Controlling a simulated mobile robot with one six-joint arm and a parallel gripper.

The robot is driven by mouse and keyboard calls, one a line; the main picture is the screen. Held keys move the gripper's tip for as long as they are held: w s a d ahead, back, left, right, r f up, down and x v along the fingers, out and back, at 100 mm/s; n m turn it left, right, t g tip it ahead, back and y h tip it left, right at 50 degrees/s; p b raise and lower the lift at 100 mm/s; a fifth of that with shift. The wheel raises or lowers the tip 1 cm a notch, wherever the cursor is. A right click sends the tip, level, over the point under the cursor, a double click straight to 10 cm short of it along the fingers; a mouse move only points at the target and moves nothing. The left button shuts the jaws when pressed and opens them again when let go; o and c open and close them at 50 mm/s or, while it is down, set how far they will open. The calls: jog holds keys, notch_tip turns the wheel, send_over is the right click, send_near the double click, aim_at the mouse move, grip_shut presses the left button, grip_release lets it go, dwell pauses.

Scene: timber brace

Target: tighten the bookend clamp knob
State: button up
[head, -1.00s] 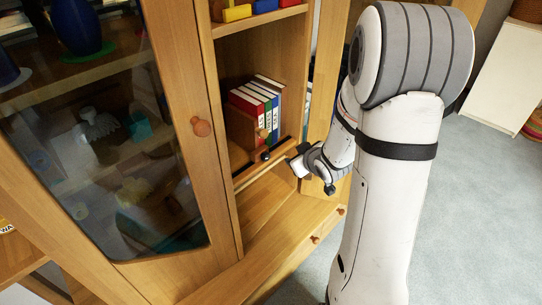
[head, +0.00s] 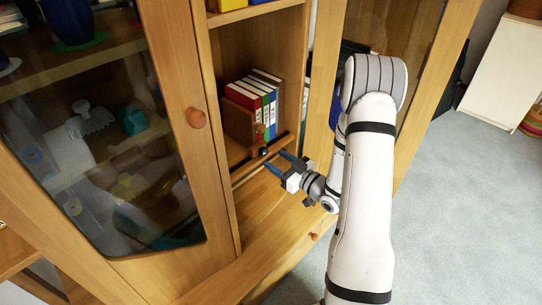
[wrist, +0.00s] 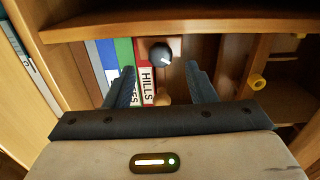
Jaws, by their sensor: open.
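The dark clamp knob (head: 263,152) sits at the front edge of the shelf, below the wooden bookend (head: 238,123). In the wrist view the knob (wrist: 161,52) shows a white mark and lies ahead, in line with the gap between my fingers. My gripper (head: 281,163) is open and empty, just right of the knob in the head view, with its blue-grey fingers pointing at it. Both fingers also show in the wrist view (wrist: 161,78). The fingers look short of the knob; I see no contact.
Several books (head: 262,98) stand against the bookend. A dark rail (head: 249,160) runs along the shelf edge. A glass door with a wooden knob (head: 196,118) is at left. A wooden upright (head: 320,110) stands right of the bay. The lower shelf (head: 265,205) is clear.

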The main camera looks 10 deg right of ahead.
aim_at(266, 153)
jog(key=shift+x, duration=2.1)
jog(key=shift+c, duration=0.4)
